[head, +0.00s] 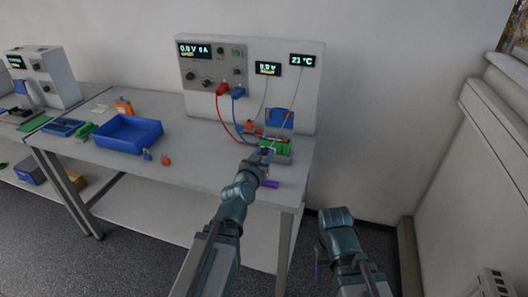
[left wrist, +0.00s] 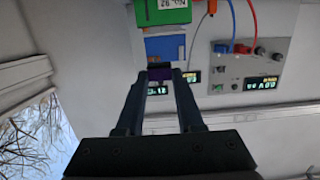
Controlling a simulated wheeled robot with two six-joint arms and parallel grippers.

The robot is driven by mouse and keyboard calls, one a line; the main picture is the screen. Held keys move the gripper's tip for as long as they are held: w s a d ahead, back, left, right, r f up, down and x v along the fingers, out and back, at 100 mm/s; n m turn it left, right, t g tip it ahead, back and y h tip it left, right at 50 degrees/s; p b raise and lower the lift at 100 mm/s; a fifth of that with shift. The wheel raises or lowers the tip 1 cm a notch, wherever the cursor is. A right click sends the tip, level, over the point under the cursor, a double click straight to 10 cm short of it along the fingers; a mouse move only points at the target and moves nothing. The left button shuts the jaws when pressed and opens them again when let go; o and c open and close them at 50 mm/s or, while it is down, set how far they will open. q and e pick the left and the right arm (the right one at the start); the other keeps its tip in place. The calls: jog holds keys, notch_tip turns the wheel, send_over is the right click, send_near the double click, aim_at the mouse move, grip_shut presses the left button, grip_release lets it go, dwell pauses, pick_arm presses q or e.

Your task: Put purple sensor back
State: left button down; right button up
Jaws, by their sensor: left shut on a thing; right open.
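My left gripper (head: 266,153) is at the right end of the bench, just in front of the green battery block (head: 275,145). In the left wrist view, which is upside down, its fingers (left wrist: 160,77) are shut on a dark purple piece, the purple sensor (left wrist: 160,73). The sensor is mostly hidden by the gripper in the head view. A flat purple patch (head: 271,184) lies on the bench near its front edge, below the gripper. My right gripper (head: 318,262) is low, beside the bench, and empty; its fingers show poorly.
The cycler panel (head: 213,95) stands behind, with red and blue leads running to the battery area. A blue pocket (head: 279,117) is on the panel. A blue tray (head: 128,145) and small orange and blue parts lie left on the bench. The wall is close on the right.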

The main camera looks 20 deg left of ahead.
pick_arm(q)
notch_tip(320, 180, up, 2)
jog(key=shift+p, duration=1)
pick_arm(e)
notch_tip(320, 180, up, 2)
